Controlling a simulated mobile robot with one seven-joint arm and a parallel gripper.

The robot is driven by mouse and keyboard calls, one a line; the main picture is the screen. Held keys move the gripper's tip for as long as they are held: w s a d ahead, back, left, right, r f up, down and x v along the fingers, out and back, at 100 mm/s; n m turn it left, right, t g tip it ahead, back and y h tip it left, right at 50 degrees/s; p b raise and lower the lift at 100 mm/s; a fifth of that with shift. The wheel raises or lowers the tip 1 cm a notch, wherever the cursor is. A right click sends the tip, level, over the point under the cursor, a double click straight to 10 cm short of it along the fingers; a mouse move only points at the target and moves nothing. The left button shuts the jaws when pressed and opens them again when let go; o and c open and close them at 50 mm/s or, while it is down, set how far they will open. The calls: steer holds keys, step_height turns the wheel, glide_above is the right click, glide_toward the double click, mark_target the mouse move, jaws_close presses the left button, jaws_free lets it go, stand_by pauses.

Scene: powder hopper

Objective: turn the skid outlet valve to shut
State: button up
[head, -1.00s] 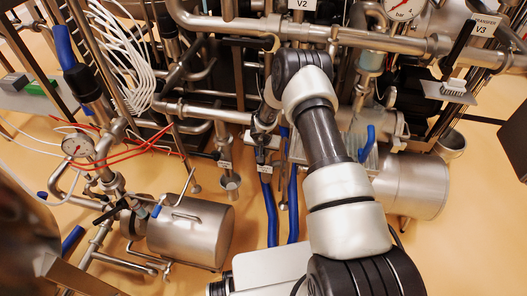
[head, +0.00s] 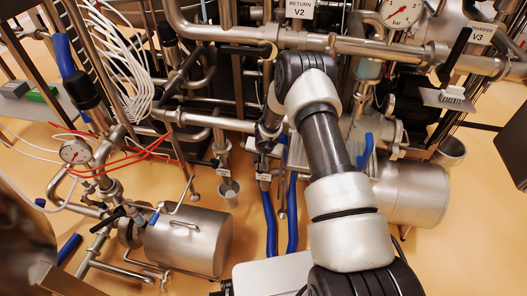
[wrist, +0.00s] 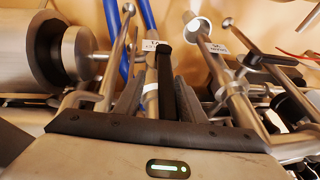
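A dark valve lever (wrist: 166,85) stands upright in the wrist view, between the two fingers of my gripper (wrist: 160,95). The fingers are apart, and a gap with a silver pipe shows on the lever's left side. I cannot tell whether the right finger touches it. A small white tag (wrist: 150,46) hangs by the lever; its text is too small to read, so I cannot confirm this is the skid outlet valve. That tag also shows in the head view (head: 263,177). My wrist and arm hide most of the gripper in the head view.
A second black lever (wrist: 268,57) with its own tag (wrist: 217,48) sits to the right in the wrist view. Blue hoses (head: 270,222) run down beside the valves. A steel tank (head: 188,242) stands left and another (head: 412,193) right. Open floor shows in front.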

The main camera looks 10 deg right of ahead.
steer(key=p+v, duration=0.3)
steer(key=v, duration=1.3)
steer(key=shift+r, duration=0.25)
steer(key=shift+a, duration=0.1)
